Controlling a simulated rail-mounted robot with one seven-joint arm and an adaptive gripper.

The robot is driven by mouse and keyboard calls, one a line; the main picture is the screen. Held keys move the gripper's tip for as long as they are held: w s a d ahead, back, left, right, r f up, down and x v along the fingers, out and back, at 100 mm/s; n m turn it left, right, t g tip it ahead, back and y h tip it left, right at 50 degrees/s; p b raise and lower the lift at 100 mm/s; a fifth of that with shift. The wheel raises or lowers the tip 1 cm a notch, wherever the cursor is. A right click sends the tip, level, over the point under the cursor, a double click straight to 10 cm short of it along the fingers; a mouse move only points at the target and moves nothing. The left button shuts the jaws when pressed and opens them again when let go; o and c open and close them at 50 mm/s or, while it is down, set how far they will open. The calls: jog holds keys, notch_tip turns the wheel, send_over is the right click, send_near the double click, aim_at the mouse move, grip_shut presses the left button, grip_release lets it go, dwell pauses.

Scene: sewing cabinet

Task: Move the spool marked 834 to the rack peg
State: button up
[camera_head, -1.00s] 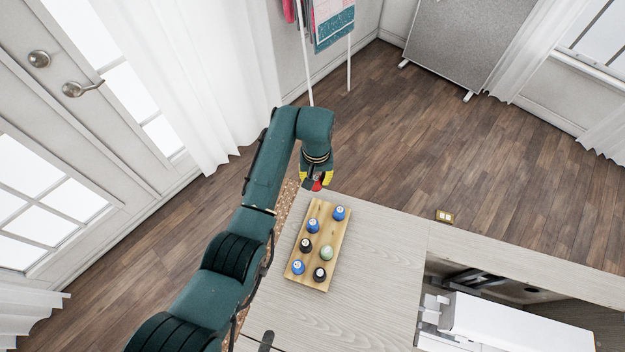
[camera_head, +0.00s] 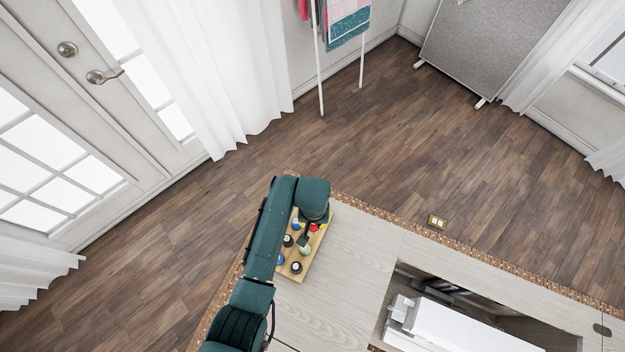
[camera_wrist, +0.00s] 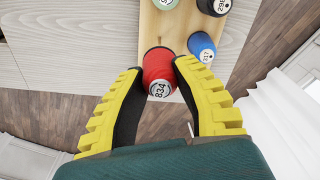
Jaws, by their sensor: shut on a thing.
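The red spool marked 834 (camera_wrist: 158,66) is between the yellow-padded fingers of my gripper (camera_wrist: 160,74), its label facing the wrist camera. My gripper is shut on it. The spool is over the near end of the wooden rack (camera_wrist: 180,20) in the wrist view; its lower end is hidden, so I cannot tell whether it sits on a peg. In the head view a bit of the red spool (camera_head: 314,228) shows below my wrist, at the far end of the rack (camera_head: 317,262). My arm covers part of the rack there.
A blue spool (camera_wrist: 201,46) stands close beside the right fingertip. A black spool (camera_wrist: 214,5) and a pale green spool (camera_wrist: 157,10) stand farther along. The cabinet top (camera_head: 345,280) right of the rack is clear. A white sewing machine (camera_head: 450,330) sits in a recess.

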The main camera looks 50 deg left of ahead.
jog(key=shift+f+b, duration=0.8)
jog(key=shift+f, duration=0.95)
jog(key=shift+f, duration=0.1)
jog(key=shift+f, duration=0.35)
jog(key=shift+f+b, duration=0.3)
jog(key=shift+b, duration=0.1)
jog(key=shift+f, duration=0.4)
jog(key=shift+f+b, duration=0.35)
jog(key=shift+b, duration=0.05)
jog(key=o, duration=0.9)
jog(key=shift+c, duration=0.2)
